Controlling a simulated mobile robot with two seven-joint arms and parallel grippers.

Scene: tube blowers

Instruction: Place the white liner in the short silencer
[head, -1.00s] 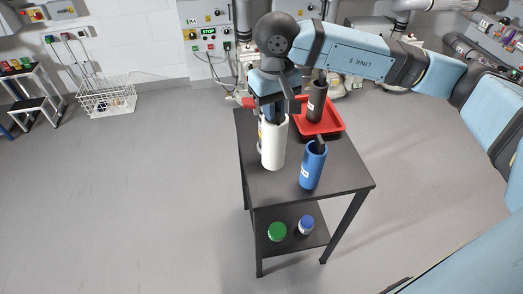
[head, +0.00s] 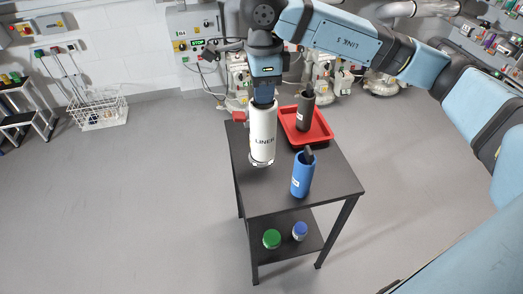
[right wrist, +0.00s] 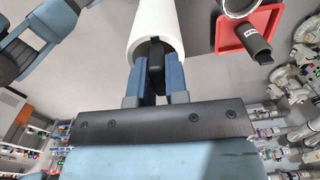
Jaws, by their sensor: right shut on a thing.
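The white liner (head: 262,125), marked LINER, is upright in the head view, over the left part of the dark table. My right gripper (head: 263,99) is above it, shut on its top end. In the right wrist view my gripper (right wrist: 154,72) grips a black piece at the liner's (right wrist: 150,22) open end. A grey metal ring (right wrist: 238,6) shows beside the liner there. In the head view a grey rim shows at the liner's foot, mostly hidden; I cannot tell whether they touch. No label reading short silencer is legible. My left gripper is not in view.
A blue cylinder (head: 302,178) stands on the table (head: 325,185), to the liner's right. A dark grey cylinder (head: 305,112) stands in a red tray (head: 324,128) behind. Green (head: 272,239) and blue-capped (head: 300,230) jars are on the lower shelf.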

